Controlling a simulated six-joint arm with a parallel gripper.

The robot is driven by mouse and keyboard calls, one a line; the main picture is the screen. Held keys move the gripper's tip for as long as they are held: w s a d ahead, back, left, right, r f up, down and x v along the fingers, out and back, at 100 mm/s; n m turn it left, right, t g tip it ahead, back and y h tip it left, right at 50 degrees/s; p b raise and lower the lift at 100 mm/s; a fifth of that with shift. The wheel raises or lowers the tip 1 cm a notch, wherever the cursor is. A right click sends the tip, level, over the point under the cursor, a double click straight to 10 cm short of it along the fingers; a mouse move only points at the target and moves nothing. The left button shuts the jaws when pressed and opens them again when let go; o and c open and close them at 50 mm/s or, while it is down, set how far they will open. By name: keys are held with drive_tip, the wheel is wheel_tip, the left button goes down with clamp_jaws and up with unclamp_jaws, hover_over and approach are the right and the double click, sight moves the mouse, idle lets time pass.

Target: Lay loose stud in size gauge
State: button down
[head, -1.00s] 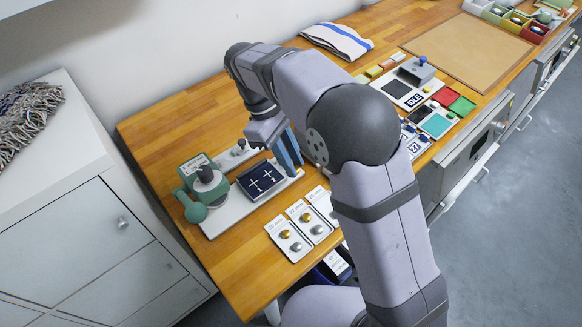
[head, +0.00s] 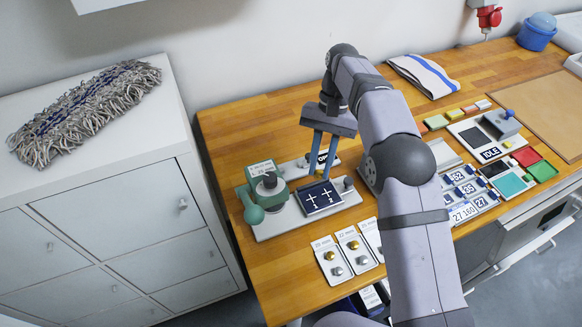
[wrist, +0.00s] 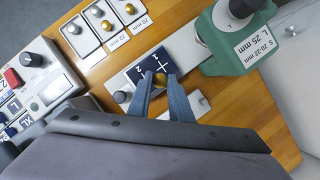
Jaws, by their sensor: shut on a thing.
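My gripper (wrist: 158,80) is shut on a small gold stud (wrist: 160,81), seen between its two blue fingertips in the wrist view. In the head view my gripper (head: 316,177) is at the far edge of a dark blue panel (head: 321,199) with white crosses numbered 1 and 2. The panel shows partly behind the fingertips in the wrist view (wrist: 141,69). The fingers hide part of it, and I cannot tell the stud's height above it. A green device (head: 266,187) with a dark knob stands left of the panel; its label lists sizes in millimetres. I cannot tell which part is the size gauge.
White cards (head: 332,262) with gold and silver studs lie in front of the panel. A small grey knob (head: 348,184) is right of the panel. A machine reading IDLE (head: 491,153) and several numbered tags (head: 458,176) lie to the right. Bare wood is free at the left.

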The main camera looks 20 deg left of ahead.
drive_tip(key=w+a+r+m+t+y+p, duration=0.15)
drive_tip(key=w+a+m+y, duration=0.25)
drive_tip(key=a+m, duration=0.6)
drive_tip(key=m+t+p, duration=0.1)
drive_tip(key=m+p, duration=0.3)
approach(289, 170)
drive_tip(key=shift+x, duration=2.9)
drive_tip(key=shift+t+b, duration=0.25)
drive_tip(key=shift+b, duration=0.05)
drive_tip(key=shift+f, duration=0.15)
drive_tip(key=c, duration=1.6)
unclamp_jaws()
drive_tip(key=b+v, duration=0.3)
drive_tip(key=v, duration=0.9)
